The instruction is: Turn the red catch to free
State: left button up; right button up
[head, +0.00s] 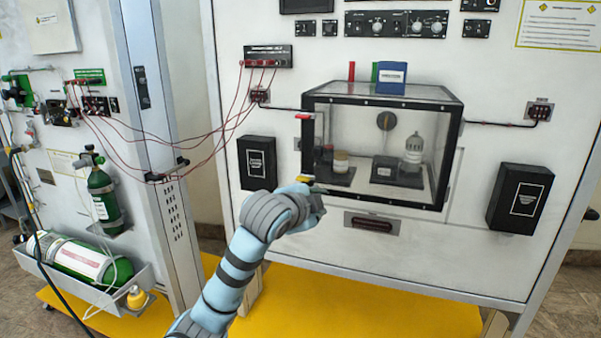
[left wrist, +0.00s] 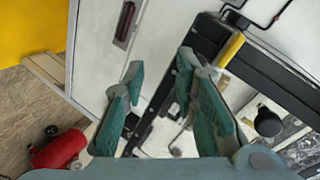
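The red catch (head: 304,116) sits at the upper left corner of the black-framed clear case (head: 455,150) on the white panel. A yellow piece (head: 300,180) sits lower on the same left edge and shows in the left wrist view (left wrist: 230,50) beside the black frame. My left gripper (head: 318,200) is at the case's lower left corner, below the yellow piece and well below the red catch. In the left wrist view its teal fingers (left wrist: 160,75) are apart, with nothing seen held between them. I cannot make out the red catch there. My right gripper is not in view.
Black boxes (head: 257,163) (head: 519,197) flank the case. Red wires (head: 215,140) hang at its left. A slotted plate (head: 371,222) is below it. Green cylinders (head: 105,200) stand and lie on the left unit.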

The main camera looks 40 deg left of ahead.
pick_arm(q)
jog(key=s+r+m+t+y, duration=0.35)
jog(key=s+r, duration=1.05)
jog(key=r, duration=0.5)
jog(key=p, duration=0.7)
send_near(301, 117)
jog(key=shift+m+t+h, duration=0.25)
jog(key=shift+m+h, duration=0.1)
jog(key=shift+h, duration=0.1)
jog(key=x, duration=0.8)
jog(key=shift+w+a+f, duration=0.15)
jog(key=shift+w+a, duration=0.15)
jog(key=shift+w, duration=0.05)
jog(key=shift+s, duration=0.25)
jog(key=shift+c, duration=0.6)
jog(key=shift+w, duration=0.1)
grip_shut()
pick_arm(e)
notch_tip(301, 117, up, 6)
